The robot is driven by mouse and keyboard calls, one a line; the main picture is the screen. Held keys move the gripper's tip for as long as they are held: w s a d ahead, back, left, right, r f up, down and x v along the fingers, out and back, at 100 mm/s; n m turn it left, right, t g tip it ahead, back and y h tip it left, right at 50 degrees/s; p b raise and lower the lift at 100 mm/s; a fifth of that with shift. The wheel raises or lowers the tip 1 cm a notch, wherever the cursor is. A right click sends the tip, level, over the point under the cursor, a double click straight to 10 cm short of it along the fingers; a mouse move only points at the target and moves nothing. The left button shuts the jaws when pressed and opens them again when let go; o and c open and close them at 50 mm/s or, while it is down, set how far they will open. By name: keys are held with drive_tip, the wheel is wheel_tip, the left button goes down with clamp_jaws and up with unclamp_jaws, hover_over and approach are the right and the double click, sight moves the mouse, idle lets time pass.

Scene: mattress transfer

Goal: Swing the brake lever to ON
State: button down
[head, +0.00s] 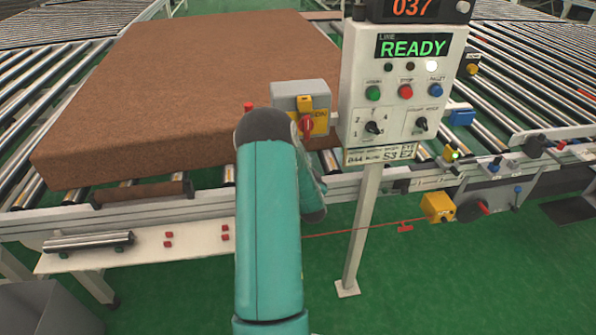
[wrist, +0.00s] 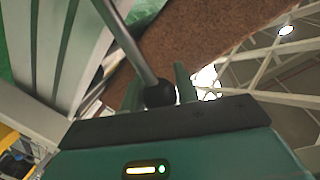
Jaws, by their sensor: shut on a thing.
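The brake lever (wrist: 127,42) shows in the wrist view as a grey metal rod with a black ball knob (wrist: 160,94) at its end. My gripper (wrist: 158,82) is shut on the knob, with one dark green finger on each side of it. The rod runs from the knob up and left out of the picture. In the head view my teal arm hides the gripper and the lever, so the lever's base and its ON mark cannot be made out.
A brown mattress block (head: 190,75) lies on the roller conveyor behind my arm. A grey box with a yellow plate and red knob (head: 306,124) stands right of my arm. A control panel (head: 403,85) reading READY stands on a post (head: 364,230).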

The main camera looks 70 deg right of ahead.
drive_tip(key=shift+s+d+f+m, duration=0.25)
drive_tip(key=shift+s+m, duration=0.15)
drive_tip(key=shift+s, duration=0.2)
drive_tip(key=c, duration=1.1)
unclamp_jaws()
drive_tip(key=shift+d+f, duration=0.1)
drive_tip(key=shift+o, duration=0.2)
drive_tip(key=v, duration=1.4)
drive_tip(key=shift+r, duration=0.25)
